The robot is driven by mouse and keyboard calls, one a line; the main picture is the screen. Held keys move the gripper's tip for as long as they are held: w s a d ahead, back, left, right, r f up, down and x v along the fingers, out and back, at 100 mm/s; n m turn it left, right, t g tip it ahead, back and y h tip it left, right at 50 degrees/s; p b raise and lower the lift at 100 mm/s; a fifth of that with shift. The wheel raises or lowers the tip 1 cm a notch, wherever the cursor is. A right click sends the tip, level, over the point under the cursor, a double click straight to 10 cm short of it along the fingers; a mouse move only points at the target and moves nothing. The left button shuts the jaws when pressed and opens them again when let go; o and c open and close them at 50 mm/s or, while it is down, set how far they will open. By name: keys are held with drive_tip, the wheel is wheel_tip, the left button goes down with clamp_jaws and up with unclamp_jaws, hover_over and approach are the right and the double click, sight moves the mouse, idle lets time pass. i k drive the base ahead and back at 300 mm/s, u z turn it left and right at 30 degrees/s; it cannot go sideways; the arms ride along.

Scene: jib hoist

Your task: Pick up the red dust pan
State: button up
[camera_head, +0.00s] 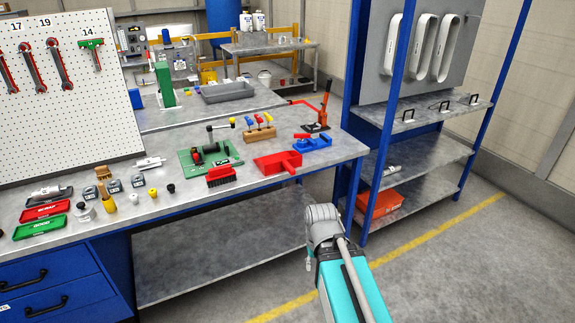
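The red dust pan (276,163) lies on the grey workbench top (325,157), close to its front edge and near the right end. My teal and grey arm rises from the bottom of the head view, in front of the bench and to the right of the pan. Its grey joint shows below the bench top. I cannot make out my gripper's fingers, and nothing is seen touching the pan.
A green plate with a vise-like tool (208,155), a wooden block with screwdrivers (259,132), a blue vise (312,143) and a red-handled press (319,112) stand around the pan. A blue-framed shelf rack (412,185) stands to the right. Floor is free at the bottom right.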

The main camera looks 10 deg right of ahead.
sight(281, 162)
drive_tip(key=u, duration=0.1)
drive_tip(key=i, duration=0.95)
drive_tip(key=z, duration=0.05)
